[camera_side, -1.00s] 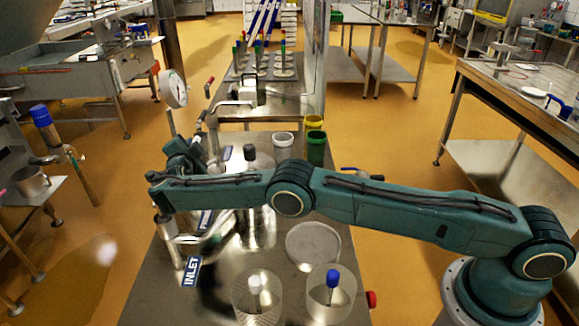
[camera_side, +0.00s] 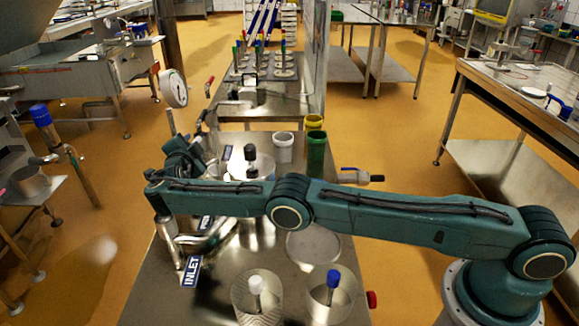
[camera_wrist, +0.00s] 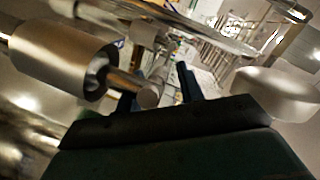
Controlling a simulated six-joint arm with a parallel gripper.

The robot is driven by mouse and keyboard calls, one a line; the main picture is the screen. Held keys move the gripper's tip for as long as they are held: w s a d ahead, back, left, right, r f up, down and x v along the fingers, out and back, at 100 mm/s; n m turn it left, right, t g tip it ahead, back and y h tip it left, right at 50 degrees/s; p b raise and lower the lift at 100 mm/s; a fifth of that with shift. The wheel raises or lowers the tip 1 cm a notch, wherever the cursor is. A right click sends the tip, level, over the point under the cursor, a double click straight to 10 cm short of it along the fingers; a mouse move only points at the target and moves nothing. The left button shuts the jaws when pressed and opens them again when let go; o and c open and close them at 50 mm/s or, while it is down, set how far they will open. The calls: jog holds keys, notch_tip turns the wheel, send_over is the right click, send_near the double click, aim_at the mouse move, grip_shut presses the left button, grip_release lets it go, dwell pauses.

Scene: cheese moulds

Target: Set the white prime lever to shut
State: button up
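I cannot clearly single out the white prime lever in either view; my arm covers part of the pipework in the side view. A blue label (camera_side: 205,222) that seems to begin with "P" is half hidden behind my forearm, beside a bent steel pipe (camera_side: 212,238). In the wrist view, my gripper (camera_wrist: 157,95) has its two dark fingers apart. The round end of a steel rod (camera_wrist: 149,96) shows between them, and I cannot tell whether it touches. A thick steel cylinder (camera_wrist: 62,60) is at the left.
A blue INLET label (camera_side: 190,272) lies at the front left. Clear cups hold a white-topped piece (camera_side: 255,284) and a blue-topped piece (camera_side: 333,279). A grey cup (camera_side: 284,147), a green cup (camera_side: 316,155) and a gauge (camera_side: 173,88) stand farther back.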

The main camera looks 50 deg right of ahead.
jog(key=shift+s+a, duration=0.15)
jog(key=v, duration=0.7)
dwell(0.7)
